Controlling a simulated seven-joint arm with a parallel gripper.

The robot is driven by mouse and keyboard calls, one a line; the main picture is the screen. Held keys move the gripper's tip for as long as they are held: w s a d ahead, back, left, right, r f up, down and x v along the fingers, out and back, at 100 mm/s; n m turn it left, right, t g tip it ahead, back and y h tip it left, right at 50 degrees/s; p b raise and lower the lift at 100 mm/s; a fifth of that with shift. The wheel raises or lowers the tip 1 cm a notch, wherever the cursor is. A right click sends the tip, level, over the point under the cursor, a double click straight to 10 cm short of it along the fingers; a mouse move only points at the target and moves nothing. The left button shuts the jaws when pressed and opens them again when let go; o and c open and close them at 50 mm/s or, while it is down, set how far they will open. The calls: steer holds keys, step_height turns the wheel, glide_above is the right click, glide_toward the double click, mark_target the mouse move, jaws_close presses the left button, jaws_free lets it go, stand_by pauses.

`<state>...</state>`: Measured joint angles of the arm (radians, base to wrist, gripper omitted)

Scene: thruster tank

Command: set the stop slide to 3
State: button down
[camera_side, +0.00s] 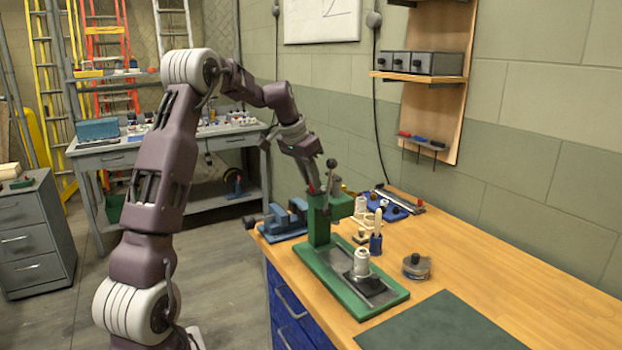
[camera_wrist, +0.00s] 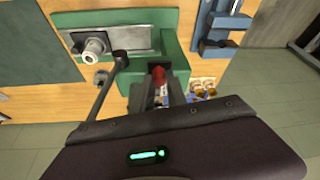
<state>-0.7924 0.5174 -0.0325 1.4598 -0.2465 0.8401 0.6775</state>
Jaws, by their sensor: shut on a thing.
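A green bench press (camera_side: 319,226) stands on the wooden bench, with a grey plate on its base and a lever with a dark ball knob (camera_side: 331,162). My gripper (camera_side: 313,184) is at the top of its column, pointing down. In the wrist view my gripper (camera_wrist: 159,84) is shut on a red piece (camera_wrist: 158,74) at the green press head; this looks like the stop slide's grip. The slide's scale and numbers are hidden by the fingers or too small to read, so I cannot tell its setting.
The press lever (camera_wrist: 108,90) runs close beside my fingers. A pale cylinder on a dark block (camera_side: 361,264) sits on the press base. A blue vise (camera_side: 283,220) is left of the press; a round tin (camera_side: 417,266) and a green mat (camera_side: 441,325) lie right.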

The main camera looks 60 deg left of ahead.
steer(key=shift+w, duration=1.1)
steer(key=c, duration=1.3)
jaws_free()
steer(key=shift+c, duration=0.2)
steer(key=v, duration=0.7)
